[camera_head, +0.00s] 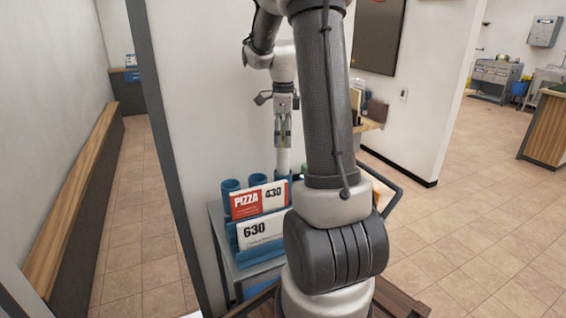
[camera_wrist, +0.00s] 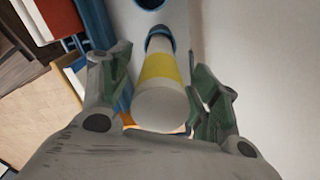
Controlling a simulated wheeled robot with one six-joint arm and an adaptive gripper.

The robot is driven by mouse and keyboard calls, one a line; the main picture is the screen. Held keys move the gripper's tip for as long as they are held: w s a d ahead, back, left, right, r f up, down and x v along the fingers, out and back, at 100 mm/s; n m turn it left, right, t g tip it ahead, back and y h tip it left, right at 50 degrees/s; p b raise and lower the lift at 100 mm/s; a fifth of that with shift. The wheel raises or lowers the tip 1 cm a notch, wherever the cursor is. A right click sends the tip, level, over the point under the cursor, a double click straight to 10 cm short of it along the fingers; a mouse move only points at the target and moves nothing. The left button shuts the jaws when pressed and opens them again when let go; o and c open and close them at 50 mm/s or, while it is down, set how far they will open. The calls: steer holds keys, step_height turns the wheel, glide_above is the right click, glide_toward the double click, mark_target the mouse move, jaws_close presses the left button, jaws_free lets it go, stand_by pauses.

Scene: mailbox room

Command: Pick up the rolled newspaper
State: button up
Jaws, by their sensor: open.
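The rolled newspaper (camera_head: 283,162) stands upright in a blue tube holder at the back of the small cart. It also shows in the wrist view (camera_wrist: 160,92) as a white roll with a yellow band and a round white end facing the camera. My gripper (camera_head: 283,138) points down from above at the roll's upper end. In the wrist view the open fingers (camera_wrist: 163,75) lie on either side of the roll. Whether either finger touches it is hard to tell. The roll's lower part is hidden in the holder.
The cart (camera_head: 262,268) carries a red-and-white PIZZA 430 card (camera_head: 258,200), a white 630 card (camera_head: 262,231) and other blue tubes (camera_head: 230,187). A white wall stands close behind. A shelf (camera_head: 368,124) with upright items is to the right. Open tiled floor lies further right.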

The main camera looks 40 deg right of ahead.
steer(key=shift+f, duration=0.7)
jaws_close()
steer(key=shift+r, duration=0.15)
